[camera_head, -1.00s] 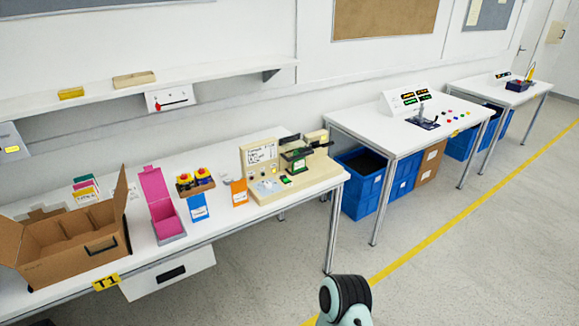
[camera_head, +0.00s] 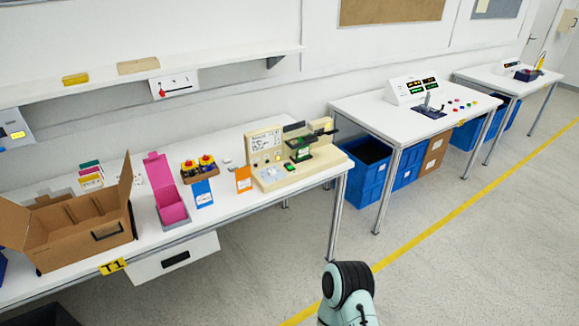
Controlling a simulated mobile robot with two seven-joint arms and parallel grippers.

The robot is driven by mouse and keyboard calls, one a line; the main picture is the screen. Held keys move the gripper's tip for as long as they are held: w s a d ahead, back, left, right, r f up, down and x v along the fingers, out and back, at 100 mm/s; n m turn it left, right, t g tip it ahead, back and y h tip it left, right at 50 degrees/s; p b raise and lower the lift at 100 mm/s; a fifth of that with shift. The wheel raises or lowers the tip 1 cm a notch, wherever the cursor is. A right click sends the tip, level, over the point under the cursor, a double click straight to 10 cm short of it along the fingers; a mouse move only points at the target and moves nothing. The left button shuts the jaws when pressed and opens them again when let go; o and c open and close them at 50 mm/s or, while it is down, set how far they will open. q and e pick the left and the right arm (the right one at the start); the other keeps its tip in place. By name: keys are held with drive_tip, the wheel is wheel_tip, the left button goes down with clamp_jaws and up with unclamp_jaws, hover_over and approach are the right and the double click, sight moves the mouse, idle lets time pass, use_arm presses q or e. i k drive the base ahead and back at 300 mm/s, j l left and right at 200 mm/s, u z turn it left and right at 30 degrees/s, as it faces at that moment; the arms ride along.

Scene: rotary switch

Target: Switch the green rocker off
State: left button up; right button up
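A beige control unit (camera_head: 268,180) stands at the right end of the near table. It has an upright panel at its left, dark parts on top and a green part (camera_head: 303,153) towards its right. This green part may be the green rocker, but it is too small to tell, and so is its on or off position. Neither gripper is in view. A pale teal and black link of my arm shows at the bottom, well in front of the table and apart from the unit.
The near white table (camera_head: 210,222) also bears an open cardboard box (camera_head: 80,250), a pink open box (camera_head: 172,208), a tray with red and yellow buttons (camera_head: 199,171), and blue and orange cards. A second table (camera_head: 390,122) with a console and lever stands beyond. The floor in front is clear.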

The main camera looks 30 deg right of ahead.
sight(288, 165)
drive_tip(key=i+l, duration=0.3)
drive_tip(key=l, duration=0.15)
drive_tip(key=i+l+z, duration=0.1)
drive_tip(key=i+l, duration=0.2)
drive_tip(key=l, duration=0.15)
drive_tip(key=i+l, duration=0.3)
drive_tip(key=l+z, duration=0.05)
drive_tip(key=l, duration=0.1)
